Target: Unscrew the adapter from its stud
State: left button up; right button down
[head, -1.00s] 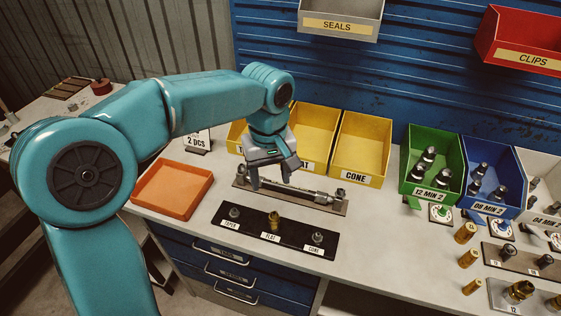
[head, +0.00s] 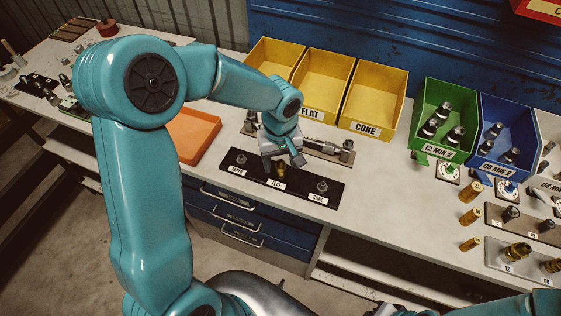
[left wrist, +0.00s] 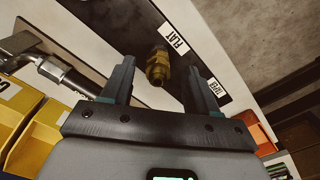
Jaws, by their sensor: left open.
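The brass adapter (head: 281,169) sits on the middle stud, labelled FLAT, of the black stud strip (head: 238,165). It also shows in the left wrist view (left wrist: 157,67), brass with a darker end. My left gripper (head: 284,163) is open over the middle of the strip. In the left wrist view its two fingers lie on either side of the adapter, with a visible gap to each; whether they are at its height I cannot tell. The stud under the adapter is hidden. My right gripper is out of view.
Bare studs stand at both ends of the strip. Behind it lies a fixture with a metal rod (head: 322,147), close to my gripper. Yellow bins (head: 372,98) stand behind that, and an orange tray (head: 193,137) is at the left. Clear bench lies right of the strip.

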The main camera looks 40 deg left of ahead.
pick_arm(q)
jog(key=shift+d+f, duration=0.15)
jog(key=shift+f, duration=0.85)
jog(key=shift+c, duration=0.3)
grip_shut()
jog(key=n, duration=0.5)
jog(key=shift+w, duration=0.15)
jog(key=n, duration=0.4)
jog(key=shift+r+n, duration=0.1)
jog(key=shift+n, duration=0.2)
jog(key=n, duration=0.4)
jog(key=shift+w+n, duration=0.1)
jog(key=shift+n, duration=0.3)
jog(key=n, duration=0.6)
jog(key=shift+r+n, duration=0.1)
jog(key=shift+n, duration=0.2)
jog(key=shift+c, duration=0.7)
grip_release()
jog(key=shift+w, duration=0.1)
